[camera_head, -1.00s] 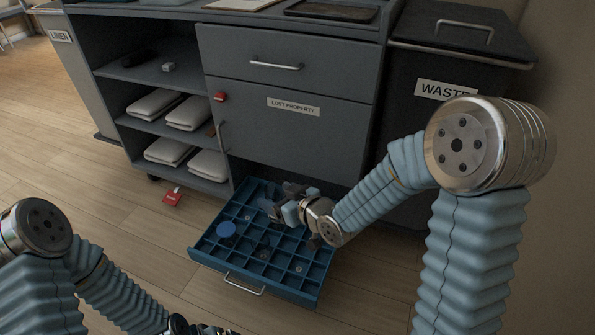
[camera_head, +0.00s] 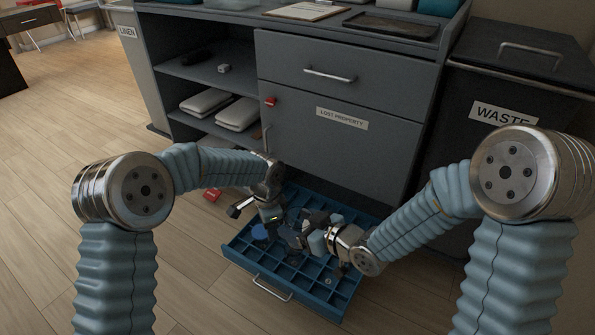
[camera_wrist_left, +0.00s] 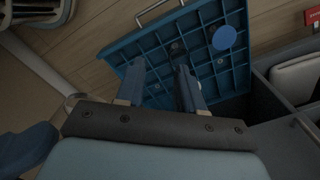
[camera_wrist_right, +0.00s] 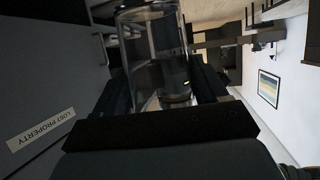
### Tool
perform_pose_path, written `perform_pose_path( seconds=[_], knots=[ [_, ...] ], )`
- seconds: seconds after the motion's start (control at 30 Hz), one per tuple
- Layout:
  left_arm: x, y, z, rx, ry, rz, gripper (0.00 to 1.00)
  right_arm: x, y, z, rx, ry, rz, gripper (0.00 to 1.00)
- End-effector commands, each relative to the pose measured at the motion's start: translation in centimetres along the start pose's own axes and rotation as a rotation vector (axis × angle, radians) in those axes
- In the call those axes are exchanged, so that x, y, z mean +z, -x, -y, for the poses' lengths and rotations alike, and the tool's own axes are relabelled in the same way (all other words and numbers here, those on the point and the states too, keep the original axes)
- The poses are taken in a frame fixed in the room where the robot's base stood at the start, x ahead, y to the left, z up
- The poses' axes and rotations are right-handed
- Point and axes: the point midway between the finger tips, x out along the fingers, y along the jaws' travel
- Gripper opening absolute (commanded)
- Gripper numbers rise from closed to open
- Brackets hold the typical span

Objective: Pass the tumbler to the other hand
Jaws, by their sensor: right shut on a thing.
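The tumbler (camera_wrist_right: 155,45) is clear glass and sits between the fingers of my right gripper (camera_wrist_right: 162,85) in the right wrist view. In the head view the right gripper (camera_head: 306,233) is over the open drawer, and the tumbler (camera_head: 292,238) is small and faint at its fingers. My left gripper (camera_head: 258,216) is just left of the right one, also over the drawer. The left wrist view shows the left gripper (camera_wrist_left: 161,72) open, with nothing between its fingers.
The blue divided drawer (camera_head: 274,283) is pulled out below both grippers, with a round blue thing (camera_wrist_left: 224,38) in it. The grey cabinet (camera_head: 345,155) stands behind, with the waste bin (camera_head: 500,85) to its right. Open wooden floor (camera_head: 60,180) lies at left.

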Motion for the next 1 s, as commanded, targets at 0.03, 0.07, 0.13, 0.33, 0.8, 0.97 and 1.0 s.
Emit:
perform_pose_path(
  seconds=[0.03, 0.07, 0.13, 0.33, 0.8, 0.97, 1.0],
  knots=[
    [-1.0, 3.3, 1.2, -0.049, -0.062, 0.036, 0.37, -0.1, 0.0, 0.0, 0.0, 0.0, -0.001, 0.35],
    [-1.4, 5.2, 1.6, -0.07, -0.091, 0.06, 0.37, -0.1, 0.0, 0.0, 0.0, 0.0, -0.001, 0.35],
    [-2.6, 9.4, 1.5, -0.082, -0.093, 0.081, 0.37, -0.1, 0.0, 0.0, 0.0, 0.0, -0.001, 0.35],
    [-5.5, 17.5, -1.8, -0.016, 0.005, 0.035, 0.37, 0.0, 0.0, 0.0, 0.0, 0.0, -0.001, 0.35],
    [-6.2, 16.8, -3.9, 0.028, 0.038, 0.016, 0.37, 0.0, 0.0, 0.0, 0.001, 0.0, -0.001, 0.35],
    [-6.2, 13.4, -3.9, 0.027, 0.038, 0.016, 0.37, -0.1, 0.0, 0.0, 0.001, 0.0, -0.001, 0.35],
    [-6.2, 12.6, -4.0, 0.027, 0.038, 0.016, 0.37, -0.1, 0.0, 0.0, 0.001, 0.0, -0.001, 0.35]
  ],
)
